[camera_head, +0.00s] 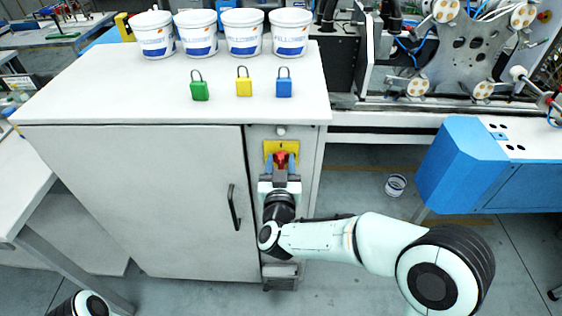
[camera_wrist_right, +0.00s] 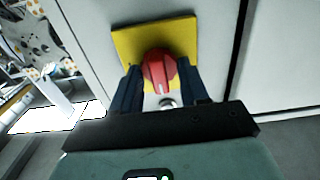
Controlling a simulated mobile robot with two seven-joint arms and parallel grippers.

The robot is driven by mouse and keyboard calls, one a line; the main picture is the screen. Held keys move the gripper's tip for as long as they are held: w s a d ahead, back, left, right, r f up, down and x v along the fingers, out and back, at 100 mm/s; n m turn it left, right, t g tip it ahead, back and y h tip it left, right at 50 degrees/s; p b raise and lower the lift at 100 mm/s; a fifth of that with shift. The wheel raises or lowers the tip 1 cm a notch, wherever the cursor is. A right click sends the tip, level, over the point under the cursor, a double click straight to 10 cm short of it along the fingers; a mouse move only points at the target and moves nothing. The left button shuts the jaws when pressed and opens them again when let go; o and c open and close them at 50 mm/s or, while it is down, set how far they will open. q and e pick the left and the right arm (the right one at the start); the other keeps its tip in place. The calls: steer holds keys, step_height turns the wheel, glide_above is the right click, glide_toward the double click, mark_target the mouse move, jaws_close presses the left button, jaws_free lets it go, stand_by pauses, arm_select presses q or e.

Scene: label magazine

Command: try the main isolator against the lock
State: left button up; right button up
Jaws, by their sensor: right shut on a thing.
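The main isolator is a red rotary knob (camera_head: 281,159) on a yellow plate (camera_head: 268,147) on the narrow front panel of the grey cabinet. It also shows in the right wrist view as a red knob (camera_wrist_right: 160,72) with a pale mark, on the yellow plate (camera_wrist_right: 184,28). My right gripper (camera_head: 281,168) is shut on the knob, one dark finger on each side. A small round metallic part (camera_wrist_right: 167,103) shows just below the knob between the fingers; I cannot tell whether it belongs to a lock. My left gripper is out of view.
Green (camera_head: 199,90), yellow (camera_head: 244,86) and blue (camera_head: 284,87) padlocks stand on the cabinet top (camera_head: 120,95), in front of several white tubs (camera_head: 243,35). The cabinet door has a black handle (camera_head: 233,207) left of my right gripper. A blue machine unit (camera_head: 465,165) stands at right.

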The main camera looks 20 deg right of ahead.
steer(key=o, duration=1)
steer(key=shift+s, duration=0.1)
steer(key=b+v, duration=0.1)
steer(key=v, duration=1.2)
steer(key=shift+s+r, duration=0.1)
